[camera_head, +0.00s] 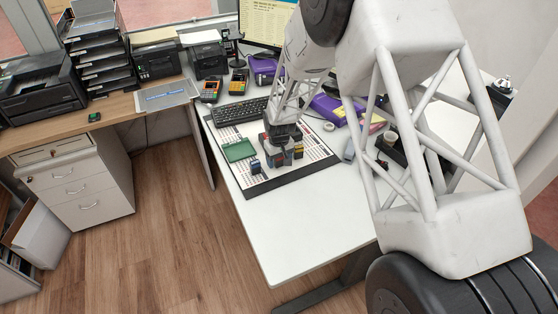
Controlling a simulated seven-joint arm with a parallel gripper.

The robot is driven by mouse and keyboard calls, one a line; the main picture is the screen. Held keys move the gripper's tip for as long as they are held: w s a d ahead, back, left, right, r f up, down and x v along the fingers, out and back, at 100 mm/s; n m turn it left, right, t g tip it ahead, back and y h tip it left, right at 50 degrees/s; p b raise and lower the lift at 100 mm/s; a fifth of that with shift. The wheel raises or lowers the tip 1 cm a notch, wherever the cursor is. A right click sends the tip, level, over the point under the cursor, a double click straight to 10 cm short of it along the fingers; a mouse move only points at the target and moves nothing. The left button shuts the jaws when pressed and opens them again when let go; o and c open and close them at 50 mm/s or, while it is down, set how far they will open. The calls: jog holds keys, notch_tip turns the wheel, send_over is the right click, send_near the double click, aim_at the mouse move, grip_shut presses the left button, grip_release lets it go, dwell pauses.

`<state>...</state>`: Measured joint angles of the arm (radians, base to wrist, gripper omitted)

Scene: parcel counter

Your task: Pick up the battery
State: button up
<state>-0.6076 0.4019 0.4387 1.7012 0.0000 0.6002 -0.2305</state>
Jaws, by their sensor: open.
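My gripper (279,157) points down over the right part of a dark-edged, printed white mat (310,168) on the white counter. Its jaws are open, low and close to the mat. A small dark block with a blue mark (255,167), possibly a battery, stands on the mat to the left of the jaws. Another small dark item with an orange-yellow mark (298,152) shows at the right of the jaws. I cannot tell for sure which is the battery, nor whether anything lies between the fingers; the gripper hides that spot.
A green tray (239,151) lies on the mat's left part. A keyboard (239,111), card terminals (238,82) and purple parcels (328,108) stand behind. A white tape roll (328,126) lies near the mat. The counter's front (290,235) is clear.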

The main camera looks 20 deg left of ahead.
dwell(0.5)
jog(key=c, duration=1)
jog(key=shift+c, duration=0.2)
jog(key=shift+r, duration=0.15)
jog(key=shift+r, duration=0.75)
notch_tip(320, 180, up, 2)
jog(key=shift+r, duration=0.1)
jog(key=s+d, duration=0.3)
jog(key=s, duration=0.1)
jog(key=s+d, duration=0.3)
jog(key=s, duration=0.1)
jog(key=s+d+r, duration=0.1)
jog(key=s+d, duration=0.2)
jog(key=s, duration=0.2)
jog(key=shift+s, duration=0.1)
